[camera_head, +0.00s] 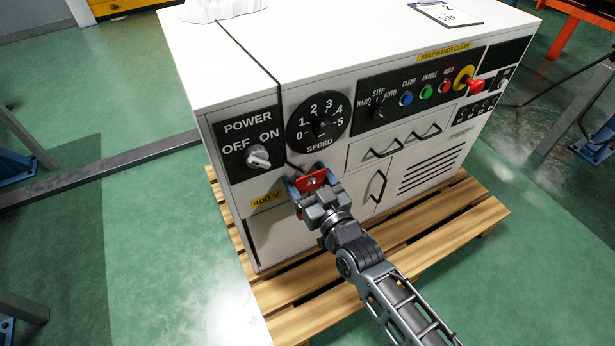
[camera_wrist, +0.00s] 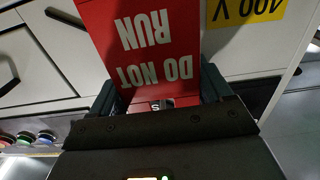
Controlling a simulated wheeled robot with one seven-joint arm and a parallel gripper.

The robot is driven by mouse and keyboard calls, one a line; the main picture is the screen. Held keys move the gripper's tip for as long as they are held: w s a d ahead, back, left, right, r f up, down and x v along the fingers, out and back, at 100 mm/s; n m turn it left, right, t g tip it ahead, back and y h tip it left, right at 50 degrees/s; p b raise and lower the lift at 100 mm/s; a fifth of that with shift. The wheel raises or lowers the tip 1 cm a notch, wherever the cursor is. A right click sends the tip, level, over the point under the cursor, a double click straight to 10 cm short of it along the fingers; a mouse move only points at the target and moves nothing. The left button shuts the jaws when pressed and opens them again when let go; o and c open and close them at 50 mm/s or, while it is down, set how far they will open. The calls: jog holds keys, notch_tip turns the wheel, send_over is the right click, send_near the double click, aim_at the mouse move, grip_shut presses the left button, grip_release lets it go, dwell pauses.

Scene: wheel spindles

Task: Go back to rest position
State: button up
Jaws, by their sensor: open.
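In the head view the red tag (camera_head: 314,181) is partly hidden by the gripper. I cannot tell whether the fingers touch the tag. My arm stretches from the lower right up to the cabinet.
The white cabinet (camera_head: 275,225) stands on a wooden pallet (camera_head: 410,248). Drawer handles (camera_head: 383,149) stick out near my arm.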

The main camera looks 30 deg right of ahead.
jog(key=s+r+g+p, duration=0.1)
jog(key=s+r, duration=0.2)
jog(key=s, duration=1.3)
jog(key=s+r+g+p, duration=0.1)
jog(key=s+r, duration=0.2)
jog(key=s, duration=1.3)
jog(key=s+r+g+p, duration=0.1)
jog(key=s+r, duration=0.8)
jog(key=r, duration=0.2)
notch_tip(320, 180, up, 18)
jog(key=p, duration=1.8)
jog(key=shift+f, duration=0.15)
dwell(0.4)
